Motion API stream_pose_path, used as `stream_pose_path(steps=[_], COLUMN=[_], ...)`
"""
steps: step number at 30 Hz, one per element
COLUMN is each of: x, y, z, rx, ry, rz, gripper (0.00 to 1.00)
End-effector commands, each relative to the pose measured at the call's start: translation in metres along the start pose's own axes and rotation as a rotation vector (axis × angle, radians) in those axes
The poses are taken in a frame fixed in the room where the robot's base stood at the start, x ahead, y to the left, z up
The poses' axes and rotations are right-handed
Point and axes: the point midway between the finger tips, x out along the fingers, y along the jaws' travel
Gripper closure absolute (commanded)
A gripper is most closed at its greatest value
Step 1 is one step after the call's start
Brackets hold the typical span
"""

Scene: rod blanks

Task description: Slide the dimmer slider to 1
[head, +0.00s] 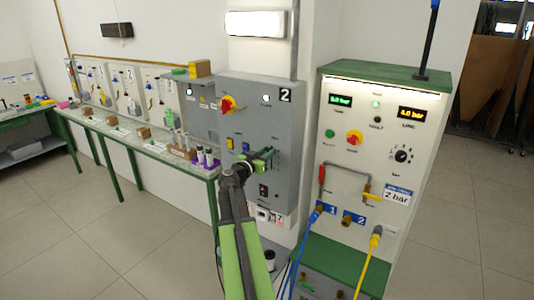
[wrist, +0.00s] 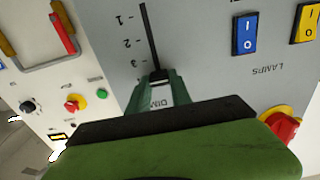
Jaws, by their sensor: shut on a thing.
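The dimmer slider's dark slot (wrist: 149,38) runs down the grey panel (wrist: 195,65) in the wrist view. Marks 1, 2 and 3 stand to its left, with 1 at the top of the picture. The slider knob (wrist: 158,75) is at the lower end of the visible slot, just below mark 3. My gripper (wrist: 158,92) has its green fingers closed around the knob. The white label below is partly hidden by the fingers. In the head view my gripper (head: 264,157) is at the front of the grey box (head: 256,95) marked 2.
Blue (wrist: 244,34) and yellow (wrist: 306,22) rocker switches sit right of the slot, with a red rotary knob (wrist: 283,126) lower down. A white panel (head: 375,130) with a red-handled pipe, hoses and gauges stands to the right. A bench (head: 135,140) runs left. Floor is clear in front.

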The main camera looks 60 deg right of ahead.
Motion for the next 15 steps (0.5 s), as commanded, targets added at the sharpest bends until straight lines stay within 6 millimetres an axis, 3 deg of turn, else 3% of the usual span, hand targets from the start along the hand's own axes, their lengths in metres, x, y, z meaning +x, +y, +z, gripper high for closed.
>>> stream_pose_path(steps=[10,15], x=[0.0,0.0], y=[0.0,0.001], z=[0.076,0.093], rx=[0.0,0.0], ry=[0.0,0.0], rz=[0.001,0.001], gripper=[1.0,1.0])
